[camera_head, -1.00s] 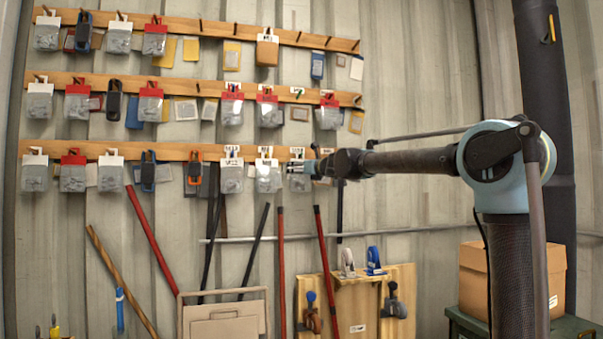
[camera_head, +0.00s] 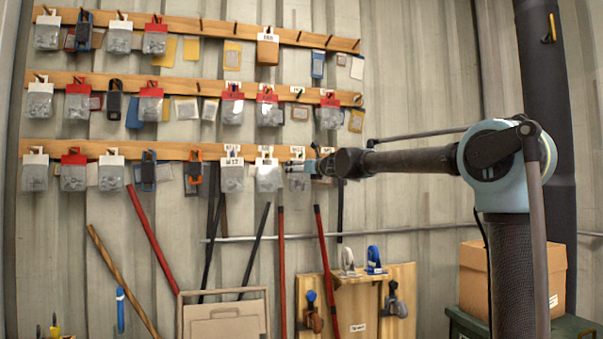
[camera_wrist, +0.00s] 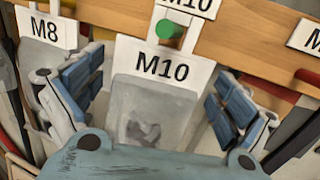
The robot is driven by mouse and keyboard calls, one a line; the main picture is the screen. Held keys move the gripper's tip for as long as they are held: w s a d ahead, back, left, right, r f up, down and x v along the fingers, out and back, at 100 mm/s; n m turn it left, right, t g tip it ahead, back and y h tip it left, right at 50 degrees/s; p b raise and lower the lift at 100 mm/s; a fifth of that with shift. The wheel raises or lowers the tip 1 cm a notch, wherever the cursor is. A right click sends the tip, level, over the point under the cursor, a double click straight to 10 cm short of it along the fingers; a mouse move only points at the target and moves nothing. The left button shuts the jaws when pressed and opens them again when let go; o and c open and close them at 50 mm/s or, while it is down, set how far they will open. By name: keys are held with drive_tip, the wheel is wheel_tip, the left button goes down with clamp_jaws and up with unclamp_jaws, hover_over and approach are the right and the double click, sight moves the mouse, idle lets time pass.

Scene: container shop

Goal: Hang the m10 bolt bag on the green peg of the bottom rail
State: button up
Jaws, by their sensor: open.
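The M10 bolt bag (camera_wrist: 150,105) is a clear bag with a white header card marked M10. In the wrist view it hangs upright below the wooden bottom rail (camera_wrist: 245,38). The green peg (camera_wrist: 166,30) shows its round end at the opening in the top of the card, and the bag appears to hang on it. My gripper (camera_wrist: 155,103) is open, with one blue-padded finger on each side of the bag and visible gaps between. In the head view my gripper (camera_head: 314,167) is at the right part of the bottom rail and partly covers the bag (camera_head: 298,181).
The M8 bag (camera_wrist: 42,55) hangs close on the left, near my left finger. More bags fill the rails above and to the left. Below stand several poles (camera_head: 281,260) and a wooden board with clamps (camera_head: 345,300). A cardboard box (camera_head: 500,275) is at the right.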

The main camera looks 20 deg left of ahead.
drive_tip(key=shift+s+d, duration=0.1)
drive_tip(key=v, duration=1.2)
drive_tip(key=w+d+f+m+t+h, duration=0.15)
drive_tip(key=d+f+m+h, duration=0.25)
drive_tip(key=d+m, duration=0.45)
drive_tip(key=w+d+f+m+t+h, duration=0.1)
drive_tip(key=d+f+m+t+h, duration=0.35)
drive_tip(key=d, duration=0.75)
drive_tip(key=s+d+f+m+g+h, duration=0.3)
drive_tip(key=s+d+f+m, duration=0.1)
drive_tip(key=d+f+m, duration=0.4)
drive_tip(key=s+d+f+m+g+h, duration=0.2)
drive_tip(key=s+d+f+m+h, duration=0.15)
drive_tip(key=d+f+m, duration=0.5)
drive_tip(key=s+d+f+m+g+h, duration=0.1)
drive_tip(key=s+d+f+m+g, duration=0.3)
drive_tip(key=s+f, duration=0.4)
drive_tip(key=s+d+f+m+g, duration=0.2)
drive_tip(key=s+d+f+m, duration=0.4)
drive_tip(key=f, duration=0.5)
drive_tip(key=s+a+f+m+g+y, duration=0.2)
drive_tip(key=s+f+m+g, duration=0.3)
drive_tip(key=s+f, duration=0.8)
drive_tip(key=s, duration=0.3)
drive_tip(key=shift+s+a+f+m+y, duration=0.2)
drive_tip(key=shift+s+a+m+y, duration=0.1)
drive_tip(key=shift+s+a+m, duration=0.1)
